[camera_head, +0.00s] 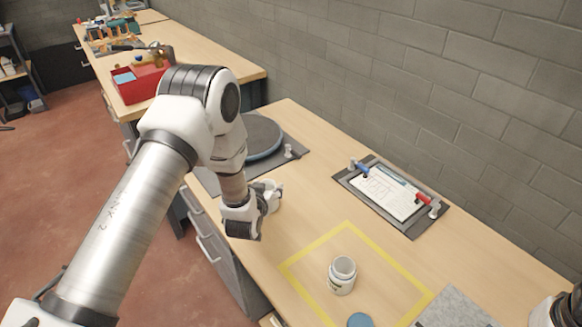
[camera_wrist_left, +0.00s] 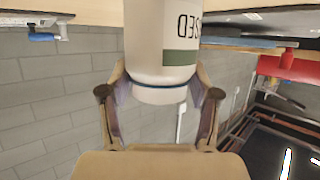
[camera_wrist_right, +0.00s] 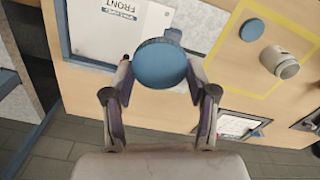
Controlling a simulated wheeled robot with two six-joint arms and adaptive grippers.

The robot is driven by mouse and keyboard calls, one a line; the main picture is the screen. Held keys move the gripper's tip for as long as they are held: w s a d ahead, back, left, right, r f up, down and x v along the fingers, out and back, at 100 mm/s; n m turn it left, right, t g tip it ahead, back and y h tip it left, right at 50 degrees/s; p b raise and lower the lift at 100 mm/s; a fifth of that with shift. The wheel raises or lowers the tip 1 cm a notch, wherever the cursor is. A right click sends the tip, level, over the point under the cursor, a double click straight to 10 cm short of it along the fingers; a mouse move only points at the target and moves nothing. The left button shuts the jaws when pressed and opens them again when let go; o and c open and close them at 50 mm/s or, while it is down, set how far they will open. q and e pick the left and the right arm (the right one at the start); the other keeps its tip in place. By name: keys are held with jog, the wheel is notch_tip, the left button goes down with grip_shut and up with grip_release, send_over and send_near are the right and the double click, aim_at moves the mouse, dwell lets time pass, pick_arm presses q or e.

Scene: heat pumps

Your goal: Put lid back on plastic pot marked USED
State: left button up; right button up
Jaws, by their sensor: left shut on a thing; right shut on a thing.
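My left gripper (camera_wrist_left: 160,88) is shut on a white pot (camera_wrist_left: 163,40) near its neck. The letters "SED" and a green band show on it, upside down in the left wrist view. In the head view this pot (camera_head: 272,187) is small and partly hidden behind the left gripper (camera_head: 266,199), over the bench. My right gripper (camera_wrist_right: 160,80) is shut on a round blue lid (camera_wrist_right: 160,63), apart from any pot. In the head view only part of my right arm shows at the lower right edge; its fingers and the held lid are out of sight.
A second white pot (camera_head: 341,282) stands open inside a yellow square (camera_head: 347,224). Another blue lid (camera_head: 360,320) lies near it. A clipboard (camera_head: 390,194) lies by the wall. A round dark plate (camera_head: 262,137) is behind my left arm. A grey mat (camera_head: 455,310) lies at lower right.

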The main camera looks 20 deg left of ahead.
jog(key=shift+f+b, duration=0.6)
pick_arm(q)
notch_tip(320, 180, up, 9)
jog(key=o, duration=0.4)
grip_shut()
pick_arm(e)
jog(key=w+f, duration=0.4)
jog(key=w, duration=0.2)
jog(key=w+a+f+n, duration=0.1)
jog(key=w+f, duration=0.4)
jog(key=w, duration=0.1)
jog(key=w+a+f+n, duration=0.1)
jog(key=w+f, duration=0.4)
jog(key=w, duration=0.1)
jog(key=shift+a, duration=0.2)
pick_arm(q)
jog(key=s+d+f+m+h, duration=0.2)
jog(key=s+d+f, duration=0.2)
jog(key=s+d, duration=0.5)
jog(key=d, duration=0.3)
jog(key=shift+f+h, duration=0.15)
jog(key=shift+h, duration=0.15)
pick_arm(e)
jog(key=shift+w+a+f, duration=0.1)
jog(key=shift+a+f, duration=0.05)
jog(key=shift+f, duration=0.15)
